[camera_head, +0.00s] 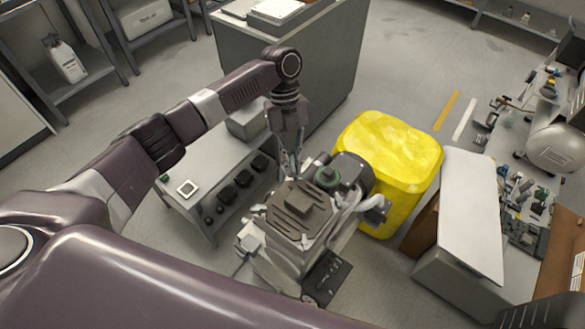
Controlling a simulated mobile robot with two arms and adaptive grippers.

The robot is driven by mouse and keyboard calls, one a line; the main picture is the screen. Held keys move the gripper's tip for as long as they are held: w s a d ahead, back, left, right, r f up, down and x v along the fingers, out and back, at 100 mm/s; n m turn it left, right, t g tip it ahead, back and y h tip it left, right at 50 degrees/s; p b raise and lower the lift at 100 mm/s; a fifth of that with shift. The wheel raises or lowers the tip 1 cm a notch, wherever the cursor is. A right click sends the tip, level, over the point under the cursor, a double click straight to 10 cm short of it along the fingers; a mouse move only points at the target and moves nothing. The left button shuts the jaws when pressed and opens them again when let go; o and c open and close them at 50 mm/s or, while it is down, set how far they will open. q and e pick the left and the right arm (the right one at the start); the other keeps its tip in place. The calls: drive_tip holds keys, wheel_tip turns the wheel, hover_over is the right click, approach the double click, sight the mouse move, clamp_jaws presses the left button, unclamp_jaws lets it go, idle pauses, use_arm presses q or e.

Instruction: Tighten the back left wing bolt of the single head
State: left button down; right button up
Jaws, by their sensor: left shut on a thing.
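The single head (292,212) is a grey compressor unit with a slotted, roughly square top plate, standing near the middle of the view. My left gripper (291,172) points down at the back left edge of this plate. Its fingers are closed together there, shut on the back left wing bolt, which is small and mostly hidden between the fingertips. Light-coloured metal fittings show at the plate's nearer corners. My right gripper is not in view.
A yellow bin (392,160) stands close behind and right of the head. A low grey bench (185,204) with dark parts is at the left. A grey cabinet (240,55) stands behind my arm. A white panel (470,215) and cluttered tables are at the right.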

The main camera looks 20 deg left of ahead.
use_arm(q)
drive_tip(key=shift+m+y+b, duration=0.3)
drive_tip(key=shift+m+b, duration=0.05)
drive_tip(key=shift+m, duration=0.35)
drive_tip(key=c, duration=2.1)
unclamp_jaws()
drive_tip(key=shift+r, duration=0.1)
drive_tip(key=v, duration=1.2)
drive_tip(key=shift+w+d, duration=0.1)
drive_tip(key=shift+w, duration=0.1)
drive_tip(key=shift+s, duration=0.1)
